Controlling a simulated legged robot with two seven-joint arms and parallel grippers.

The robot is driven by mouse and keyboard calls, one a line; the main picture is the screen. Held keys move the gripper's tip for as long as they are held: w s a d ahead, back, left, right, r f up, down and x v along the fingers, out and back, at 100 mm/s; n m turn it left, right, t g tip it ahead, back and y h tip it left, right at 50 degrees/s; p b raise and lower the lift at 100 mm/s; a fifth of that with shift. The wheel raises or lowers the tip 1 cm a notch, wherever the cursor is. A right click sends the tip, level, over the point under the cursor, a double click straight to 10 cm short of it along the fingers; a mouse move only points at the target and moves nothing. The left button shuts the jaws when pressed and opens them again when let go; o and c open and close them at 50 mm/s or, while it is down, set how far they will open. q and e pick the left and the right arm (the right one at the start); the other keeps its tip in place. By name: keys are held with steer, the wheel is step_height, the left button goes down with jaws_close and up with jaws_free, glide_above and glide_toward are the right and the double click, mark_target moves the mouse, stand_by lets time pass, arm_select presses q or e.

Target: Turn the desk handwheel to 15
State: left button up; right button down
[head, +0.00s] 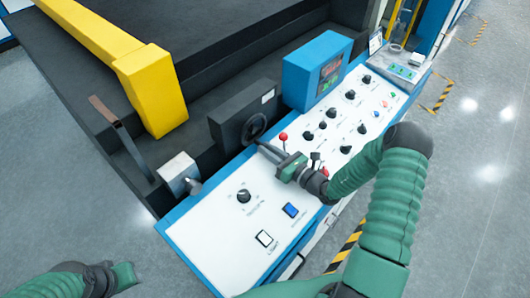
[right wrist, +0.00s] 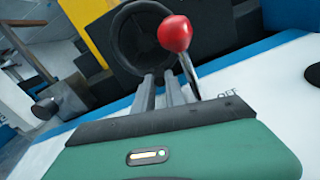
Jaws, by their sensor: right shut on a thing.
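The dark handwheel (head: 254,127) stands on a black block at the back edge of the white desk panel. It also shows in the right wrist view (right wrist: 125,40), upright with a dark rim. My right gripper (head: 262,144) reaches over the panel from the right, with its fingers shut on the lower rim of the handwheel. In the right wrist view the two grey fingers run up to the rim, and their exact contact is small. No scale or number on the wheel is readable. My left gripper (head: 124,277) is low at the left, away from the desk, and its fingers are not clear.
A red-knobbed lever (head: 283,136) stands close beside the right gripper; its red ball (right wrist: 176,33) is near the fingers. A blue display box (head: 316,72) is behind the panel (head: 222,232). Several black knobs lie right of the wheel. A yellow beam (head: 150,90) is at left.

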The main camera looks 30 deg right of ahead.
steer(key=c, duration=1.4)
jaws_free()
